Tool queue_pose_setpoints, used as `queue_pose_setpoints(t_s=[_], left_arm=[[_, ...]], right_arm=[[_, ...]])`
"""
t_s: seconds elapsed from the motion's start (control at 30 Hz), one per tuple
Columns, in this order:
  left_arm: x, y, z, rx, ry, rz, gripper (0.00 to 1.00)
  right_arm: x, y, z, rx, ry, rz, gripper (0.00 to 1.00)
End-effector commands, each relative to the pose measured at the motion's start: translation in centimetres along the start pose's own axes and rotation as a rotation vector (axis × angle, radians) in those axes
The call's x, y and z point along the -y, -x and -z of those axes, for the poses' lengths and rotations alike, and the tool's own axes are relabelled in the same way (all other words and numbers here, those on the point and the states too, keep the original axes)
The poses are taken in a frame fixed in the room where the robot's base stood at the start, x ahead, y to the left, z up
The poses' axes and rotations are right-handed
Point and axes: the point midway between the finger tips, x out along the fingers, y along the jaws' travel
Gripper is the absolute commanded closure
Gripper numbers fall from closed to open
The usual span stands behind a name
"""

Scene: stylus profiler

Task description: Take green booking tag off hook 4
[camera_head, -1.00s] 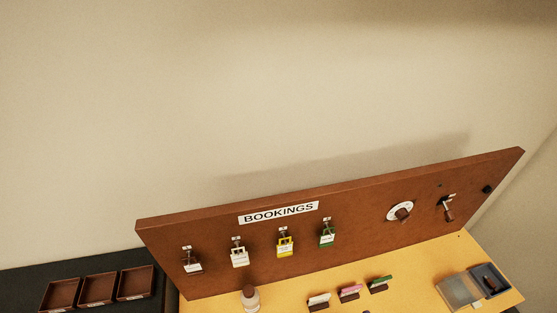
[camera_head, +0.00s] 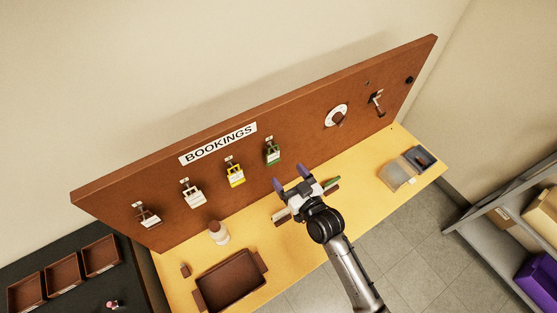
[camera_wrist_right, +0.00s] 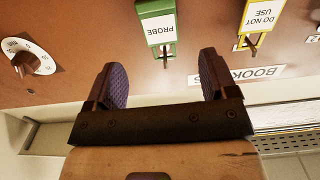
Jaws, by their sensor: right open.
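The green booking tag (camera_head: 273,156) hangs on its hook, the rightmost of the row of tags on the brown board. In the right wrist view the green tag (camera_wrist_right: 157,24) appears upside down, with a white label reading PROBE. My right gripper (camera_head: 291,178) is open and empty, in front of the board and a little to the lower right of the green tag. In the wrist view its two purple-padded fingers (camera_wrist_right: 163,78) stand apart, with the tag beyond and between them, not touching. My left gripper is out of view.
A dial (camera_head: 336,115) is on the board to the right. A white bottle (camera_head: 218,232) and brown tray (camera_head: 231,278) stand on the yellow desk below.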

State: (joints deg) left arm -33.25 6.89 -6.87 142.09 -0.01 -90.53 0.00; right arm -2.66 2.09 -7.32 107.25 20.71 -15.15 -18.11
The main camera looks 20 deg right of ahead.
Motion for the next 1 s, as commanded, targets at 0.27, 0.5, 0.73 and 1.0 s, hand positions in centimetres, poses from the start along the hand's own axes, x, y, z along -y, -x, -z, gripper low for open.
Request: queue_pose_setpoints(t_s=[0.27, 0.5, 0.73, 1.0], left_arm=[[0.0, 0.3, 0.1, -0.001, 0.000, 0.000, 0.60], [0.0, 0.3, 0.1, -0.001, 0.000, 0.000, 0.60], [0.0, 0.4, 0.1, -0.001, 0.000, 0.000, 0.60], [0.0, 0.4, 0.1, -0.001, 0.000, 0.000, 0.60]], right_arm=[[0.0, -4.3, 0.1, -0.001, 0.000, 0.000, 0.21], [0.0, -6.3, 0.0, -0.001, 0.000, 0.000, 0.21], [0.0, -6.9, 0.0, -0.001, 0.001, 0.000, 0.21], [0.0, -6.9, 0.0, -0.001, 0.001, 0.000, 0.25]])
